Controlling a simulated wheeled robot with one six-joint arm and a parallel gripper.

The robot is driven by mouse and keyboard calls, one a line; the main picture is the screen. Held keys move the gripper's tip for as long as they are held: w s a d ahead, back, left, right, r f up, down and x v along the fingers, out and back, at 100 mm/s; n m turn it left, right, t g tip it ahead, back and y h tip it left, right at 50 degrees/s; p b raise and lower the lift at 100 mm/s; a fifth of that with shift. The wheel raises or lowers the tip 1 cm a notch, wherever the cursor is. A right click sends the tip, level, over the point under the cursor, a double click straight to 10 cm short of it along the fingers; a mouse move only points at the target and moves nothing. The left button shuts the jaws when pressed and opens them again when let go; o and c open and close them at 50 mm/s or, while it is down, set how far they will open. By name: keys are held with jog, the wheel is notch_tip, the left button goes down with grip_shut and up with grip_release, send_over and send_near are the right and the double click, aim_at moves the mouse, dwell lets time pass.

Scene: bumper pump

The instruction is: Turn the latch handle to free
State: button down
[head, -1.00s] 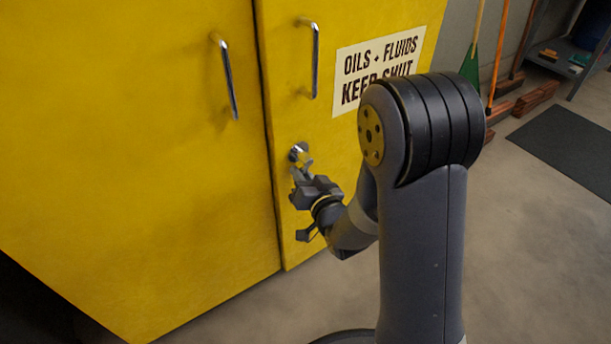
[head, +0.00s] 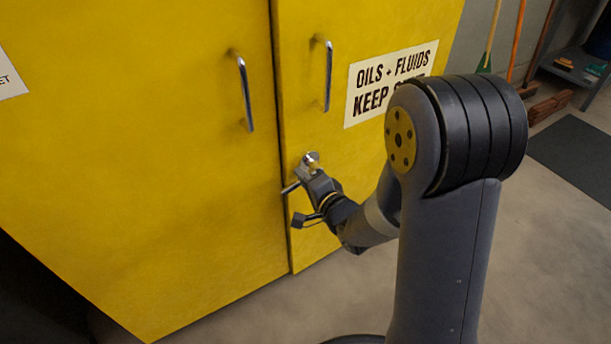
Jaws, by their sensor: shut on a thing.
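The latch (head: 311,158) is a small shiny metal fitting on the right-hand door of the yellow cabinet, low and near the seam between the doors. My gripper (head: 309,172) is at the latch, shut on its handle, with the wrist coming in from the lower right. The fingers hide most of the handle, so its exact angle is hard to tell. The right-hand door (head: 345,145) looks shut against the left-hand door (head: 150,150).
Two upright metal pulls, one on the left door (head: 245,94) and one on the right (head: 328,76), stand out above the latch. A sign (head: 390,80) is partly behind my arm. Brooms (head: 515,45) and a dark mat (head: 575,155) are at right. Open floor lies below.

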jog(key=shift+s+r+m+p, duration=0.1)
jog(key=shift+r+m+p, duration=0.3)
jog(key=shift+m+p, duration=0.4)
jog(key=shift+m, duration=0.3)
jog(key=c, duration=1.5)
grip_release()
jog(key=shift+o, duration=0.2)
jog(key=p+v, duration=0.1)
jog(key=v, duration=0.9)
jog(key=shift+s+d+p, duration=0.2)
jog(key=shift+d+p, duration=0.2)
jog(key=b+x, duration=0.2)
jog(key=x, duration=0.9)
jog(key=shift+s+a, duration=0.1)
jog(key=shift+a, duration=0.1)
jog(key=shift+r, duration=0.1)
